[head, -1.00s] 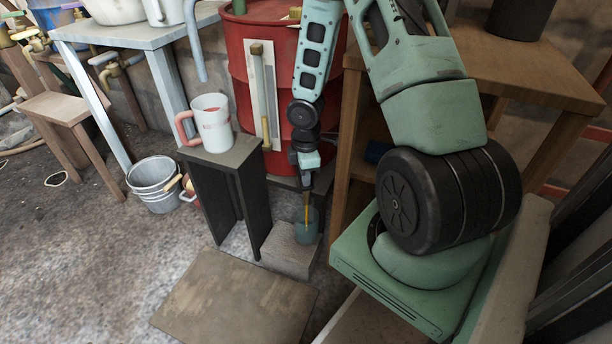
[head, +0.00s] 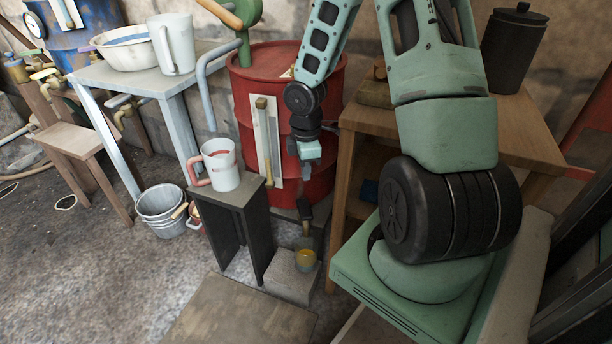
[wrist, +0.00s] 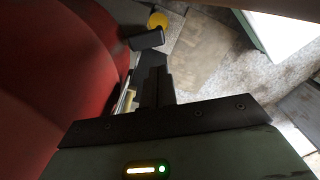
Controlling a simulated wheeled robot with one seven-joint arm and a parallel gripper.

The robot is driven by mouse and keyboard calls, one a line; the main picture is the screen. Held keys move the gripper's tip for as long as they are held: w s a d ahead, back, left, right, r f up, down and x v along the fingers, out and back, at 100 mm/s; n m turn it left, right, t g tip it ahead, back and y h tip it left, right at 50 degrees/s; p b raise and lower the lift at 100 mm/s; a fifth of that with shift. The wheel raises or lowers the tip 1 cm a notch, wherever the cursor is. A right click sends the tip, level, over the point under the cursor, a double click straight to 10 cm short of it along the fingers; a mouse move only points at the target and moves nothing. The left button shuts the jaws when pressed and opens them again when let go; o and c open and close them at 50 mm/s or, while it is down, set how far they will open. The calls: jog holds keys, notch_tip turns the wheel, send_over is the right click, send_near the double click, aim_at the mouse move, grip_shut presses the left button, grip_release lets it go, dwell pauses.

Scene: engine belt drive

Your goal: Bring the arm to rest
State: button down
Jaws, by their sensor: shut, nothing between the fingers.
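My gripper (wrist: 155,85) shows in the wrist view with its dark fingers together and nothing between them. In the head view its green housing (head: 309,150) hangs in front of the red drum, above a small glass jar (head: 306,260) with yellow content. The fingertips are hard to make out there. A dark-handled tool (head: 304,209) stands upright over the jar, apart from my gripper; its lower end seems to be in the jar. The wrist view shows the black handle (wrist: 147,39) beyond the fingers, beside the yellow content (wrist: 158,20).
The red drum (head: 335,110) is close behind my gripper. The jar stands on a grey block (head: 290,282). A mug (head: 221,165) sits on a dark stand (head: 233,192) to the left. A wooden bench (head: 490,115) is at right. Open floor (head: 110,270) lies at left.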

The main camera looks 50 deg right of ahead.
jog(key=shift+r, duration=0.5)
jog(key=s+a+r+m, duration=0.1)
jog(key=a+r, duration=0.4)
jog(key=a, duration=0.4)
jog(key=a+r, duration=0.4)
jog(key=a, duration=0.5)
jog(key=s+a+r+m+p, duration=0.1)
jog(key=s+a+r, duration=0.3)
jog(key=s+a, duration=0.4)
jog(key=s+a+r+m, duration=0.1)
jog(key=s+a+r, duration=0.3)
jog(key=s+a, duration=0.35)
notch_tip(320, 180, up, 28)
jog(key=p, duration=2.8)
jog(key=shift+d+y, duration=0.3)
jog(key=shift+w+f, duration=0.1)
